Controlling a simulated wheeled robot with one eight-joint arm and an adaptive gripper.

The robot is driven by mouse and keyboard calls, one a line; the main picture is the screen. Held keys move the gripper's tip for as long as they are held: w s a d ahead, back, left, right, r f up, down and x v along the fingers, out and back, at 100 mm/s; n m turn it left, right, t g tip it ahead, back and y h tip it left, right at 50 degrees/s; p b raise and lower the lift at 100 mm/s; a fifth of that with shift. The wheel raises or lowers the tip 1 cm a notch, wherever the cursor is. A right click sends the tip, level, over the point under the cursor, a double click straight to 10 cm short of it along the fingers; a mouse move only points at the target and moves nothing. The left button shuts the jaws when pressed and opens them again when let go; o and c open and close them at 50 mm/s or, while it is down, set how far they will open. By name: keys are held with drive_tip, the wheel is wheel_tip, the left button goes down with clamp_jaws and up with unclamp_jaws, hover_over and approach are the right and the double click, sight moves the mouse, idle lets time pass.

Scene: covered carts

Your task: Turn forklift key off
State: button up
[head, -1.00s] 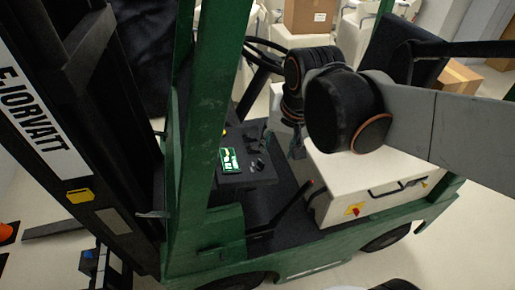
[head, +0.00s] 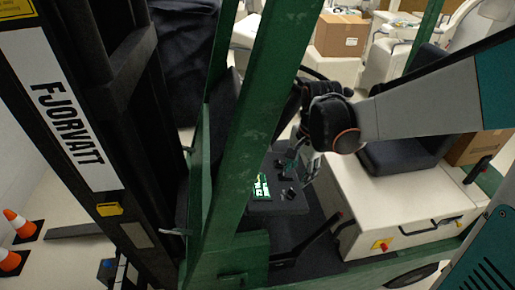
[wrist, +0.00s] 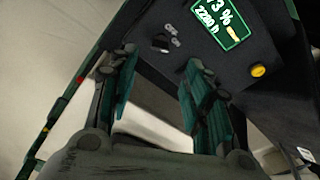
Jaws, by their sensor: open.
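The forklift's dark dash panel (head: 292,205) carries a lit green display (head: 261,186) and small dark controls. In the wrist view the display (wrist: 222,22) is at the top. Left of it, a small grey key-like piece (wrist: 173,36) sits beside a dark round switch (wrist: 160,44); its turned position is too small to tell. My gripper (head: 303,163) is over the far edge of the panel in the head view. In the wrist view my gripper (wrist: 160,60) is open and empty, its two fingers apart just below the key-like piece, with no clear contact.
A green forklift post (head: 250,130) stands left of my arm. A lever (head: 318,238) rises right of the panel, before the white seat box (head: 390,205). A yellow button (wrist: 258,71) is on the panel. Orange cones (head: 18,223) stand at far left.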

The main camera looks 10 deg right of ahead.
sight(293, 190)
drive_tip(key=f, duration=0.6)
drive_tip(key=w+f, duration=0.1)
drive_tip(key=f, duration=0.2)
drive_tip(key=shift+a+f, duration=0.15)
drive_tip(key=shift+a, duration=0.1)
drive_tip(key=c, duration=1.1)
